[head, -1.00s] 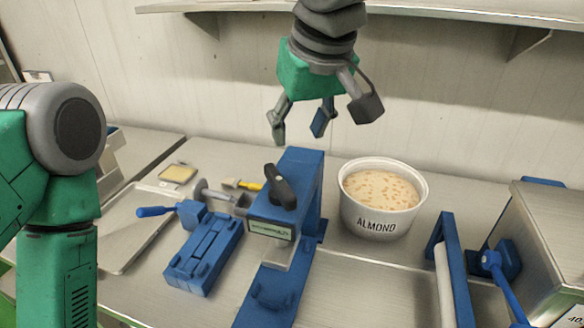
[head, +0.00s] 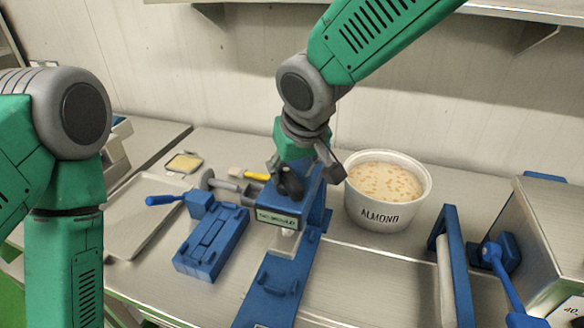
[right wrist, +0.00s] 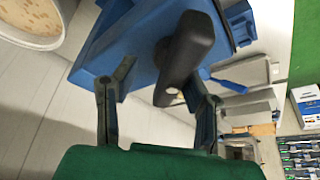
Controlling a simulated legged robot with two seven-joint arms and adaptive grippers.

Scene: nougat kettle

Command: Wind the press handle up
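The blue press (head: 280,212) stands at the middle of the bench, with its black handle (head: 290,184) on top. My right gripper (head: 303,172) has come down from above and is at the handle, partly hiding it. In the right wrist view the black handle (right wrist: 185,55) shows beyond and between the two spread fingers of my right gripper (right wrist: 158,88). The fingers are open, and I cannot tell whether either touches the handle. My left arm stands at the left of the head view, and its gripper is out of view.
A white tub marked ALMOND (head: 378,215) stands close to the right of the press. A blue mould (head: 210,245) and a blue-handled tool (head: 165,200) lie to the left. A metal tray (head: 140,222) lies farther left. A blue-framed roller (head: 450,265) stands at the right.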

